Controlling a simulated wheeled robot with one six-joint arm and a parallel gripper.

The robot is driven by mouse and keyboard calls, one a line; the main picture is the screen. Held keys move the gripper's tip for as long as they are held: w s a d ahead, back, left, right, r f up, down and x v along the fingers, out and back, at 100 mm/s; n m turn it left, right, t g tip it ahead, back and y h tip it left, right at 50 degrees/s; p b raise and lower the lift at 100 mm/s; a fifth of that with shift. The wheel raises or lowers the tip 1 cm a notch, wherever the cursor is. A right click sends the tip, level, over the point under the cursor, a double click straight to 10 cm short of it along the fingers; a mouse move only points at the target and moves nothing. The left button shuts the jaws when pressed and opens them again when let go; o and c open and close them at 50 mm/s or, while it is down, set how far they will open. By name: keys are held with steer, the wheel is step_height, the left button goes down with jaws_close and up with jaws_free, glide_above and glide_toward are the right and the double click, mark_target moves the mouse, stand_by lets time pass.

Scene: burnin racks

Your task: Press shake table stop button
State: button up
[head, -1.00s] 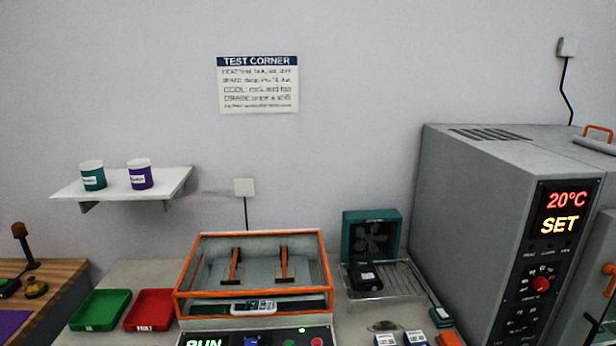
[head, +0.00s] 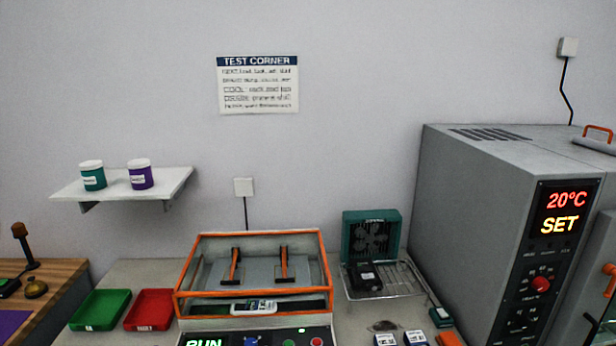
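The shake table (head: 180,292) is an orange-framed box with a clear cover at the lower middle of the head view. The panel display (head: 204,342) reads RUN in green. To its right are a blue knob (head: 251,341), a green button (head: 289,343) and a red button (head: 317,341). My gripper is not in view.
A green tray (head: 88,325) and a red tray (head: 135,324) lie left of the shake table. A teal fan (head: 371,251) with a wire rack (head: 408,283) stands to its right. A large grey oven (head: 460,215) showing 20°C SET fills the right side.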

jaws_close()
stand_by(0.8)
